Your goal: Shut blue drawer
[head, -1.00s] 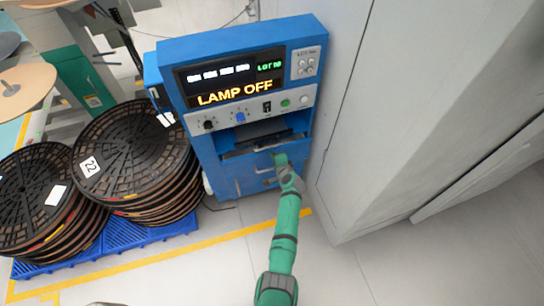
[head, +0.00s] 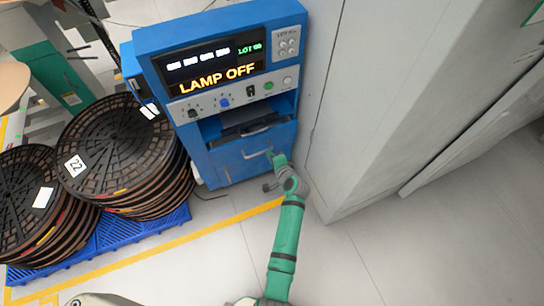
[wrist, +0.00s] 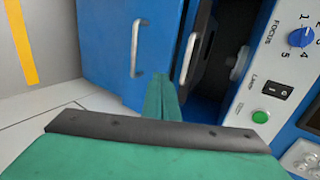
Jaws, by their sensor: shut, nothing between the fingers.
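The blue machine (head: 147,65) stands against a grey cabinet. Its blue drawer front (head: 228,158) has a silver handle (head: 256,154), with a dark gap above it; how far it stands out is hard to tell. A second handle (head: 257,130) sits at that gap. My gripper (head: 270,155) is at the front's right side. In the wrist view, my shut fingers (wrist: 162,80) are at the blue face between the handle (wrist: 138,50) and the second handle (wrist: 189,58). Nothing is held. Whether the tips touch is unclear.
Stacked black reels (head: 120,150) stand on a blue pallet (head: 140,232) at left. The tall grey cabinet (head: 365,110) closes the right side. Floor (head: 200,275) is clear in front, crossed by a yellow line (head: 160,247). The display reads LAMP OFF.

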